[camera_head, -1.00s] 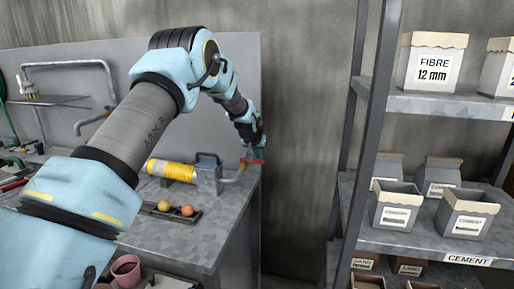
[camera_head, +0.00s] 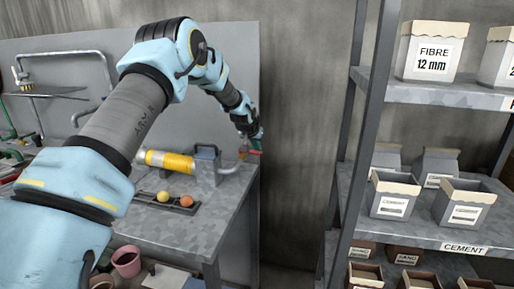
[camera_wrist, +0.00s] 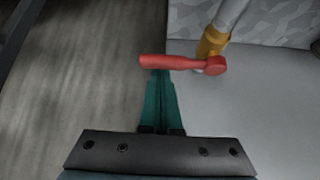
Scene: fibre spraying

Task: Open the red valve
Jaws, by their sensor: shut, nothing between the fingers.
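The red valve is a red lever handle (camera_wrist: 182,63) on a brass-coloured fitting (camera_wrist: 212,42) at the end of a grey pipe, in the wrist view. The lever points left from its round hub. My gripper (camera_wrist: 161,80) has its teal fingers shut together with nothing between them. Their tips meet the lever near its free left end, and the lever hides the very tips. I cannot tell whether they touch. In the head view my gripper (camera_head: 257,136) is at the bench's right end, just above the small red lever (camera_head: 253,152).
A yellow cylinder (camera_head: 168,161) and a grey pump-like housing (camera_head: 207,165) lie on the metal bench (camera_head: 185,228). A dark tray (camera_head: 180,209) holds two balls. A shelf rack (camera_head: 415,236) with boxes stands right, across a free gap. A wall panel rises behind the bench.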

